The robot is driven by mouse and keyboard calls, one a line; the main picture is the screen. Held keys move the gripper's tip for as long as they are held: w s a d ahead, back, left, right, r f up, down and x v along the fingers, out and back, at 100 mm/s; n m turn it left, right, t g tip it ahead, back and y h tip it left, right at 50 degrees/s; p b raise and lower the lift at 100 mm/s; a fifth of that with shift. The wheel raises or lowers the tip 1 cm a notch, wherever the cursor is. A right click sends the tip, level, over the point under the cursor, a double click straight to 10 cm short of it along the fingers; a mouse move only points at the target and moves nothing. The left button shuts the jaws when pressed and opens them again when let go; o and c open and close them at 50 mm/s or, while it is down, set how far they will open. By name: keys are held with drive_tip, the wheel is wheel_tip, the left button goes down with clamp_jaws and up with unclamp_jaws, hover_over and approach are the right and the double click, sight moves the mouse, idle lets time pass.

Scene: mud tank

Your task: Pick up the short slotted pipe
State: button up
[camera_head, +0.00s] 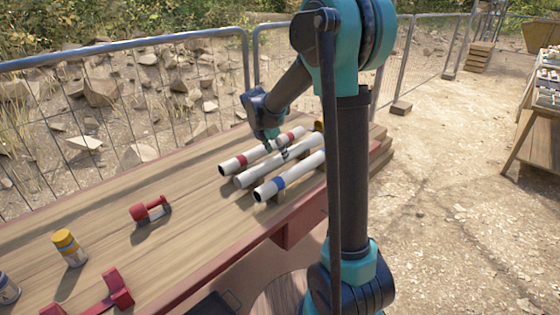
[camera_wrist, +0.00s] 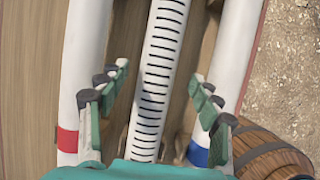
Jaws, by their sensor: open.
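The slotted pipe (camera_wrist: 154,100) is white with a row of black cross slots. In the wrist view it runs up the middle of the picture, and its far end is cut off by the frame. My gripper (camera_wrist: 159,76) is open, with fingers on either side of the pipe; I cannot tell whether they touch it. In the head view it is the middle pipe (camera_head: 252,177) of the group on the wooden table, and my gripper (camera_head: 275,148) is low over the pipes, partly hiding them.
A red-banded white pipe (camera_wrist: 83,60) lies left and a blue-banded one (camera_wrist: 236,45) right, both close to my fingers. A wooden barrel (camera_wrist: 268,152) stands at lower right. On the table (camera_head: 185,225) are a red-ended tool (camera_head: 150,209) and a yellow-capped can (camera_head: 69,248). A mesh fence (camera_head: 150,100) stands behind.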

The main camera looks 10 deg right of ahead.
sight(279, 155)
drive_tip(key=x, duration=0.4)
drive_tip(key=shift+w+d+f, duration=0.1)
drive_tip(key=shift+w+f, duration=0.1)
drive_tip(key=shift+f, duration=0.05)
clamp_jaws()
drive_tip(key=shift+r, duration=0.1)
